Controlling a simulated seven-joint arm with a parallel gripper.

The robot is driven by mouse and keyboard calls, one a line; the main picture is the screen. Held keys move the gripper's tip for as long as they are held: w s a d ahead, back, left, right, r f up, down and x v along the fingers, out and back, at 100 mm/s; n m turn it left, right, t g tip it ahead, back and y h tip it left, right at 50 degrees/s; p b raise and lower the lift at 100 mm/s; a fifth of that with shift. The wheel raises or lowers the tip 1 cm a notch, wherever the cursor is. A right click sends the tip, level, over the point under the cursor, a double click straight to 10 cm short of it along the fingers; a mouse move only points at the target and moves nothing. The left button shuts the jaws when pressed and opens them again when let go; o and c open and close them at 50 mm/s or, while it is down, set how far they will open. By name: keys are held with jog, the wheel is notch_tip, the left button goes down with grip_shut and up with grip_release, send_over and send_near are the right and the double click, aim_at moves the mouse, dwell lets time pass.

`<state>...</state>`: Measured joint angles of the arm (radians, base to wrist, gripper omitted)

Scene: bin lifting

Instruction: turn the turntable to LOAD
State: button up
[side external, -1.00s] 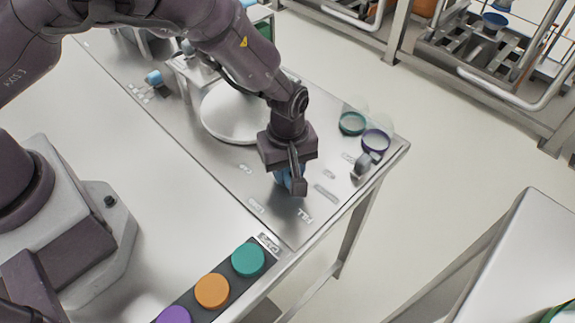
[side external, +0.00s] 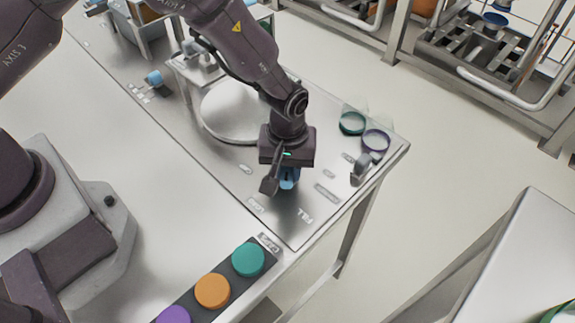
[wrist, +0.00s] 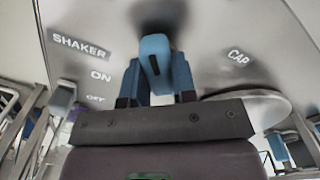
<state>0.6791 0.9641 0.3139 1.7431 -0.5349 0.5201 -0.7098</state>
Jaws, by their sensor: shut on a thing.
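The turntable (side external: 222,128) is a round pale disc on the metal table, partly behind my arm. A blue knob (side external: 288,180) stands on the table in front of it; it also shows in the wrist view (wrist: 154,58). My gripper (side external: 281,182) points down and is shut on this knob; its fingers (wrist: 158,88) are on either side of it in the wrist view.
Teal (side external: 248,258), orange (side external: 212,291) and purple (side external: 174,315) buttons sit on a dark strip. A green ring (side external: 352,123), a purple ring (side external: 376,140) and a grey switch (side external: 365,165) are near the right edge. Another blue knob (side external: 154,78) is at left.

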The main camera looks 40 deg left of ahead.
jog(key=m, duration=0.3)
jog(key=shift+m, duration=2.3)
jog(key=o, duration=0.9)
jog(key=shift+r, duration=0.1)
notch_tip(320, 180, up, 13)
jog(key=shift+f, duration=0.1)
